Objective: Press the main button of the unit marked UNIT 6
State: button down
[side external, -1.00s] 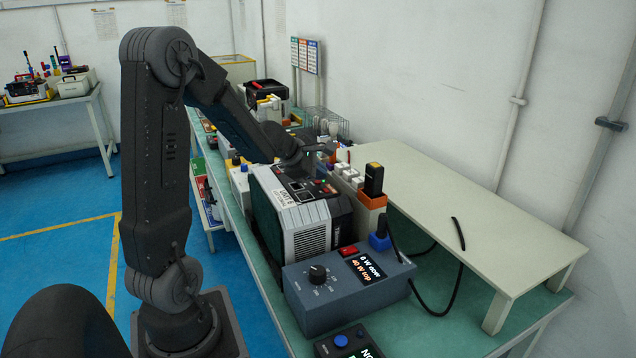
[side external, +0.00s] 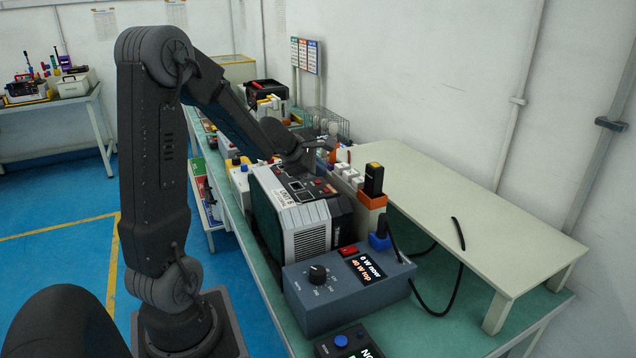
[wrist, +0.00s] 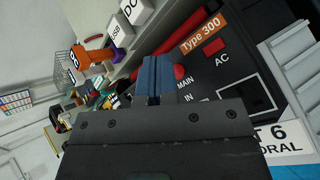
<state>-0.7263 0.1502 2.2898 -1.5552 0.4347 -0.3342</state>
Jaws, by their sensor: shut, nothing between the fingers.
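The unit marked UNIT 6 (side external: 305,232) stands on the green bench, with a black top panel and a pale ribbed front. In the wrist view its white label (wrist: 282,140) is partly cut off, showing a 6. In the side view my gripper (side external: 307,163) is low over the unit's far top edge.
A second red part (wrist: 222,58) sits near the AC label. An orange Type 300 label (wrist: 203,35) lies beyond. White and orange connectors (side external: 350,178) stand right of the unit. A grey power box (side external: 345,285) is in front; the pale raised shelf (side external: 460,215) is mostly clear.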

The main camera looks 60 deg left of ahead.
notch_tip(320, 180, up, 6)
dwell(0.8)
dwell(0.4)
notch_tip(320, 180, up, 8)
send_over(318, 182)
jog(key=shift+d, duration=0.1)
dwell(0.6)
dwell(0.4)
